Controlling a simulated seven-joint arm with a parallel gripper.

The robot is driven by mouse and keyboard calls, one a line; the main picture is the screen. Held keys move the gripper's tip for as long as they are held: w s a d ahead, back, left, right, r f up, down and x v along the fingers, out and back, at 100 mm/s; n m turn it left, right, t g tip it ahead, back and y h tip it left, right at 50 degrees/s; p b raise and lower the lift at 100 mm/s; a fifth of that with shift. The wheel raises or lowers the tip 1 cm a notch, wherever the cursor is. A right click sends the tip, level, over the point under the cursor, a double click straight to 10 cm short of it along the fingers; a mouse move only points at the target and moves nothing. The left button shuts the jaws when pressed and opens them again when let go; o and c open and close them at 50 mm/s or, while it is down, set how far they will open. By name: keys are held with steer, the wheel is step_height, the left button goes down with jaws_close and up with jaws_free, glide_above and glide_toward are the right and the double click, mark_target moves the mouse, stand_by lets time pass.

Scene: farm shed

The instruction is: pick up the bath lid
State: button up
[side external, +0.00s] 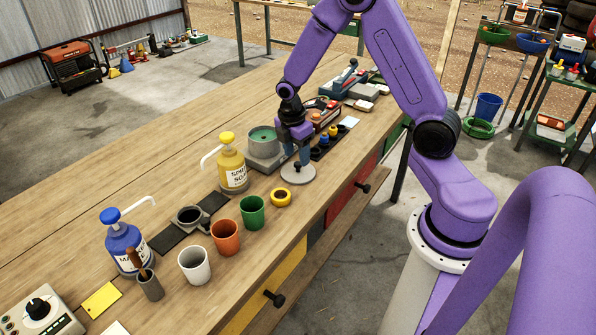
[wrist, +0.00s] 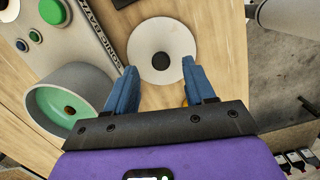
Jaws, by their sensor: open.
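The bath lid (side external: 298,175) is a pale grey disc with a small black knob, lying flat on the bench. In the wrist view the lid (wrist: 147,38) is near the top middle, its knob (wrist: 161,61) facing up. My gripper (side external: 297,155) is just above the lid, pointing down, and holds nothing. In the wrist view my gripper (wrist: 160,77) has its two blue fingers apart, tips at the lid's lower left and right edges. The round grey bath (side external: 265,155), green inside, stands behind the lid; it also shows at the left of the wrist view (wrist: 50,82).
A yellow soap bottle (side external: 232,166), a yellow ring (side external: 281,197) and a green cup (side external: 252,212) stand near the lid. The bench's front edge is close by.

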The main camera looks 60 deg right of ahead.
mark_target(298, 163)
steer(key=shift+s+d+f, duration=0.1)
steer(key=shift+f, duration=1.45)
jaws_close()
steer(key=shift+r, duration=0.15)
